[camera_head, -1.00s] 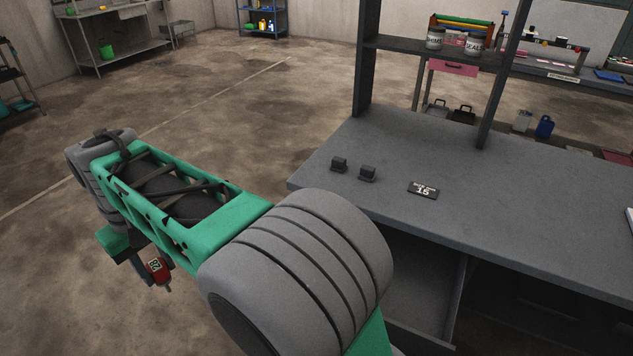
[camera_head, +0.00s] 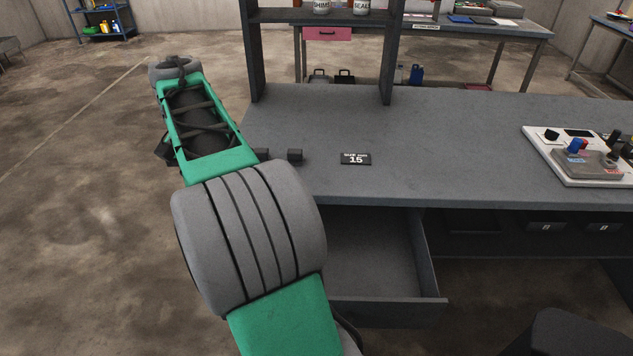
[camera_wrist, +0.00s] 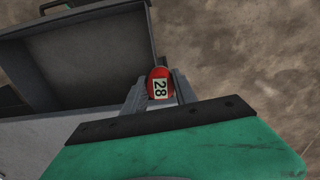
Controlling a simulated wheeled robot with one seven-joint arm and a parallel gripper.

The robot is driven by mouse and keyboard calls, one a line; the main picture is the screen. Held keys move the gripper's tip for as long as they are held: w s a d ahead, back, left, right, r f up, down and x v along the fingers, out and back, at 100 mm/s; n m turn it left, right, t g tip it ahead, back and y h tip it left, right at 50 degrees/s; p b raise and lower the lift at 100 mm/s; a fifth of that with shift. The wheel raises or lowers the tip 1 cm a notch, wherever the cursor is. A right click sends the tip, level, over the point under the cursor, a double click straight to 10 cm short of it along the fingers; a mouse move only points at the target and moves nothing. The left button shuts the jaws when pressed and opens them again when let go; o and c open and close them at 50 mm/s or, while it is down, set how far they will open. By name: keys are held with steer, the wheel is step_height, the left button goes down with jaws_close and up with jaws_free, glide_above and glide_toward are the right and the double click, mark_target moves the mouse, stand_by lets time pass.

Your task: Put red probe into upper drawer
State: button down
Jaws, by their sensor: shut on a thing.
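The red probe (camera_wrist: 159,72) with a white label reading 28 is between the fingers of my gripper (camera_wrist: 159,88) in the wrist view. The gripper is shut on it. In the head view my arm hides the probe and the fingers. An open grey drawer (camera_head: 375,262) hangs directly under the tabletop, and it looks empty in the part I see. In the wrist view the drawer (camera_wrist: 85,60) lies to the left of the probe, and the probe appears just outside its side wall.
The grey workbench (camera_head: 440,130) carries a sign reading 15 (camera_head: 356,159), two small dark blocks and a control panel (camera_head: 560,165) at right. Shelf uprights (camera_head: 390,60) rise at its back edge. Open floor (camera_head: 90,200) lies to the left.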

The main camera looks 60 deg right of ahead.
steer(key=s+d+f+m+b, duration=0.2)
steer(key=s+d+m+b, duration=0.1)
steer(key=s+d+m, duration=0.7)
steer(key=s+d+f+m+b, duration=0.25)
steer(key=s+d+m, duration=0.45)
steer(key=s+d, duration=0.4)
steer(key=f+b, duration=0.1)
steer(key=b, duration=0.1)
steer(key=f+b, duration=0.4)
steer(key=shift+w+d, duration=0.15)
steer(key=shift+w, duration=0.1)
steer(key=shift+r, duration=0.1)
steer(key=c, duration=0.9)
jaws_free()
step_height(320, 180, up, 8)
steer(key=p, duration=0.6)
